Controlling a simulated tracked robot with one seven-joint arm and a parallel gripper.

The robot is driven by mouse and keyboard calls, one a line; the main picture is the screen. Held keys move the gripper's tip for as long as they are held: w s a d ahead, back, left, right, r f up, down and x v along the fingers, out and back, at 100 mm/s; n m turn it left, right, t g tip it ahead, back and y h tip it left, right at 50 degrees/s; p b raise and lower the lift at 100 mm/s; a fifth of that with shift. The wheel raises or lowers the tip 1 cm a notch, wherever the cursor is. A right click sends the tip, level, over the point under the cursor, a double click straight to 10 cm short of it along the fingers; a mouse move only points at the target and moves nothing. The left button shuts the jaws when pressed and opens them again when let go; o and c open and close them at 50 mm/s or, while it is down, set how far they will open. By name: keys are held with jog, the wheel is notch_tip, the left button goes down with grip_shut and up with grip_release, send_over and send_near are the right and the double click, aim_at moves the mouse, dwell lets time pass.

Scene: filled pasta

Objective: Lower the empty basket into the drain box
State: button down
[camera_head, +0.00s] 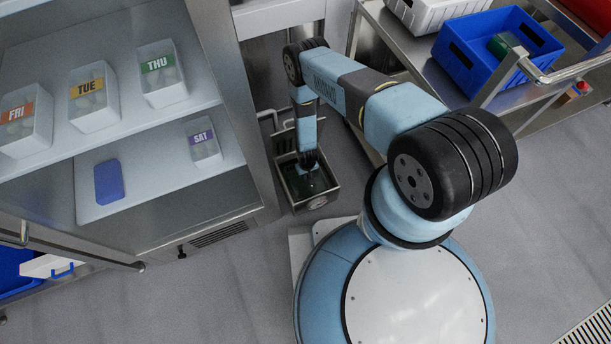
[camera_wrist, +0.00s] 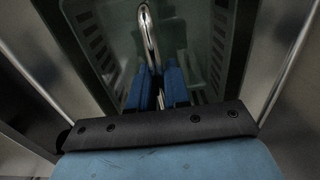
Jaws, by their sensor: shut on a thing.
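My gripper (camera_head: 308,166) points down at a metal-rimmed box (camera_head: 318,203) on the floor beside the cabinet, which I take for the drain box. In the wrist view, my gripper's blue fingers (camera_wrist: 158,92) are shut on a curved metal handle (camera_wrist: 148,32). Under it is a dark greenish basket (camera_wrist: 225,40) with slotted sides, which looks empty. Pale metal edges run along both sides of the basket in the wrist view. The basket appears to be between the box's edges, but I cannot tell how deep it sits or whether it touches the bottom. My arm hides part of the box.
An open cabinet (camera_head: 225,110) stands close on the left, with day-labelled containers (camera_head: 95,97) and a blue block (camera_head: 109,182) on its shelves. A steel cart (camera_head: 400,45) with a blue crate (camera_head: 495,45) stands at the right. Grey floor (camera_head: 215,285) is clear in front.

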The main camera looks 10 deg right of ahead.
jog(key=shift+f, duration=0.5)
jog(key=c, duration=1)
grip_release()
jog(key=shift+r, duration=0.1)
jog(key=shift+w+r, duration=0.15)
jog(key=shift+r, duration=3.1)
notch_tip(320, 180, up, 9)
jog(key=shift+r, duration=0.2)
